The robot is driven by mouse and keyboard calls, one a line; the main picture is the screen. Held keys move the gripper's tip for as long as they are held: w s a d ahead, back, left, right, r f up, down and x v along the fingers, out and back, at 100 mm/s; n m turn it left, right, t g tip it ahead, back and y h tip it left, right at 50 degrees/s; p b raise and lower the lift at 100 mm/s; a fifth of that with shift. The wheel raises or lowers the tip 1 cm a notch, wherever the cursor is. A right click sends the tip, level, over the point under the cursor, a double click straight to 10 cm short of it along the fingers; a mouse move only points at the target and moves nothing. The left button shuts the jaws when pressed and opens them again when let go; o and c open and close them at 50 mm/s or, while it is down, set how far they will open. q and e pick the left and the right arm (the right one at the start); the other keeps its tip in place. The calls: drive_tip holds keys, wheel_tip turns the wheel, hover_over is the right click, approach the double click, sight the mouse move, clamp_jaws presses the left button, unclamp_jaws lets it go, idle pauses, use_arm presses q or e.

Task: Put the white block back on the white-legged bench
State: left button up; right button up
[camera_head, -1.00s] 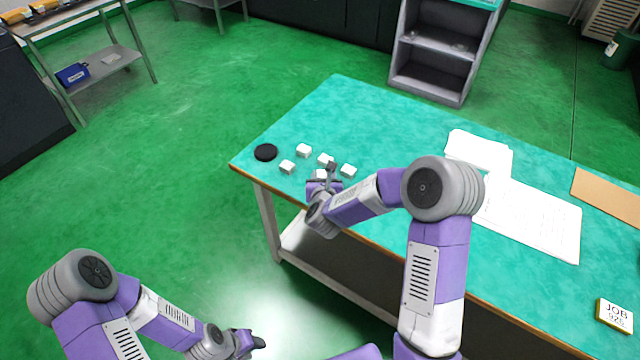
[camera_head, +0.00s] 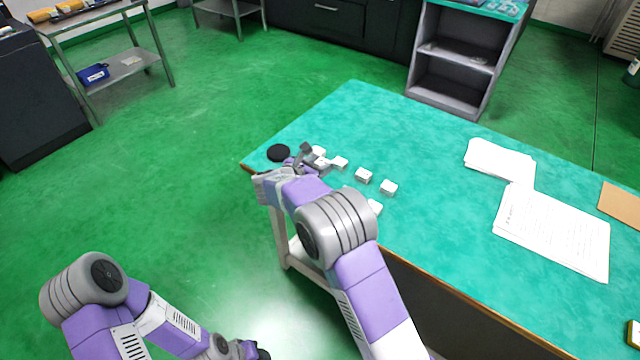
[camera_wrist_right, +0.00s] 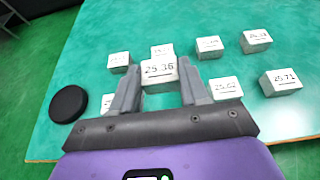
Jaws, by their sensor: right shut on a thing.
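My right gripper (camera_head: 308,160) is shut on a white block (camera_wrist_right: 158,70) with a printed number, seen between the fingers in the right wrist view. The held block looks larger than the others there and seems to be just above the bench top. The white-legged bench (camera_head: 440,150) has a teal top, and the gripper is over its near left corner. Other numbered white blocks stand on the bench, among them one (camera_head: 364,175) right of the gripper. One block (camera_wrist_right: 136,103) is partly hidden by the left finger. My left gripper (camera_head: 250,350) is low at the bottom, away from the bench.
A black disc (camera_head: 278,153) lies on the bench just left of the gripper. Papers (camera_head: 550,230) and a brown sheet (camera_head: 620,205) lie at the right. A grey shelf unit (camera_head: 450,60) stands behind. The bench middle is clear.

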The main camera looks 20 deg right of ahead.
wheel_tip(320, 180, down, 6)
drive_tip(key=shift+f+b, duration=0.2)
drive_tip(key=shift+b, duration=0.7)
drive_tip(key=shift+r, duration=0.15)
drive_tip(key=o, duration=0.7)
drive_tip(key=shift+f, duration=0.25)
drive_tip(key=o, duration=0.5)
drive_tip(key=shift+r, duration=0.1)
drive_tip(key=shift+r, duration=0.15)
drive_tip(key=p+v, duration=0.2)
drive_tip(key=v, duration=1)
drive_tip(key=shift+p, duration=0.3)
